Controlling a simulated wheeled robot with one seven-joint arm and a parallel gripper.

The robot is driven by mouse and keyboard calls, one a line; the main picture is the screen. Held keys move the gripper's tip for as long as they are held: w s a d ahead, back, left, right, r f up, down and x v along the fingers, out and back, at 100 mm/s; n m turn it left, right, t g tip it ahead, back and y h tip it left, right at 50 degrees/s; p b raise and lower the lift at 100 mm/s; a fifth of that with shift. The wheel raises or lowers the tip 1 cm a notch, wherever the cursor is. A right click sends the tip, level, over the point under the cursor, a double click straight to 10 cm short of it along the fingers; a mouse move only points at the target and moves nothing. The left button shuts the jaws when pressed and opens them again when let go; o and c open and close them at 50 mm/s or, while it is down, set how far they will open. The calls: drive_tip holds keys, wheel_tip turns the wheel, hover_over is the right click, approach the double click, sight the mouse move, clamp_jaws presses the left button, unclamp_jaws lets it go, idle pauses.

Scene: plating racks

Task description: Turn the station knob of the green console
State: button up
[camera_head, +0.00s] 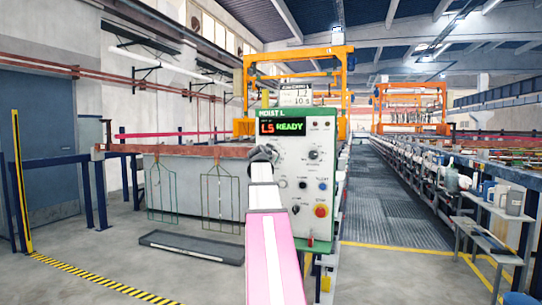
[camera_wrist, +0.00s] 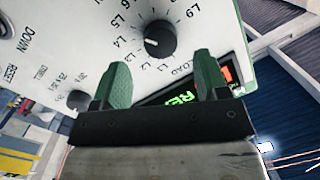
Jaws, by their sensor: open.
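The green console (camera_head: 327,246) has a pale control panel headed "HOIST L" and stands at the centre of the head view. Its display (camera_head: 283,128) reads "L5 READY". The station knob (camera_wrist: 160,39) is round and black, ringed by labels such as L1 to L9 and LOAD. A pale mark shows on its left side in the wrist view; I cannot tell exactly which label it points at. My gripper (camera_wrist: 159,78) is open, its two green fingers apart and short of the knob in the picture. In the head view my gripper (camera_head: 263,154) covers the knob.
The panel also carries another knob (camera_head: 313,155), a blue button (camera_head: 323,186) and a red-and-yellow stop button (camera_head: 321,211). Wire racks (camera_head: 220,190) hang to the left above a dark floor tray (camera_head: 190,247). A grated walkway (camera_head: 390,200) runs back on the right.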

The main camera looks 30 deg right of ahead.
drive_tip(key=v, duration=0.6)
drive_tip(key=shift+s+a, duration=0.3)
